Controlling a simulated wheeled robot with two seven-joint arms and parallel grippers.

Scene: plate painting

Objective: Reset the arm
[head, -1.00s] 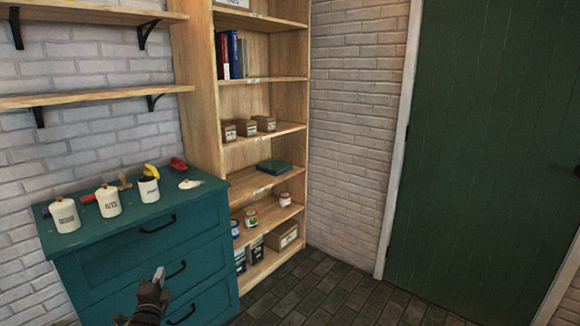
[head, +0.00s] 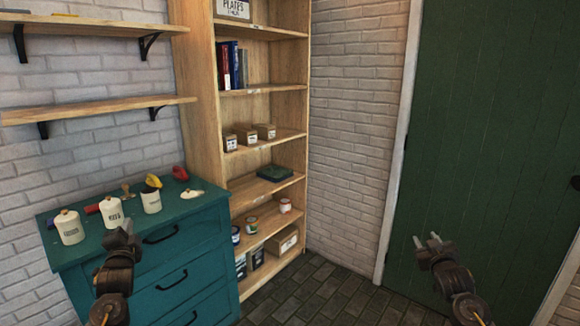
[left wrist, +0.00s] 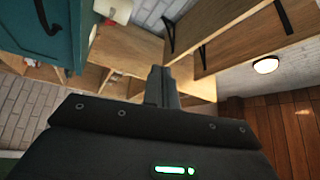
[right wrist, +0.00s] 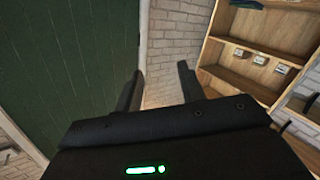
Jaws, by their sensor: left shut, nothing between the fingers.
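My left gripper (head: 122,236) is raised in front of the teal dresser, just in front of the canisters in the head view. Its fingers (left wrist: 161,86) are together and empty in the left wrist view. My right gripper (head: 427,242) is raised at the right, in front of the green door. Its two fingers (right wrist: 158,90) stand apart with nothing between them in the right wrist view.
The teal dresser (head: 190,238) carries cream canisters (head: 112,213), a loose lid (head: 192,193) and coloured items. A wooden bookcase (head: 200,120) stands behind, beside the green door (head: 490,130). Wall shelves (head: 90,108) hang at left. The brick floor (head: 320,285) between the arms is clear.

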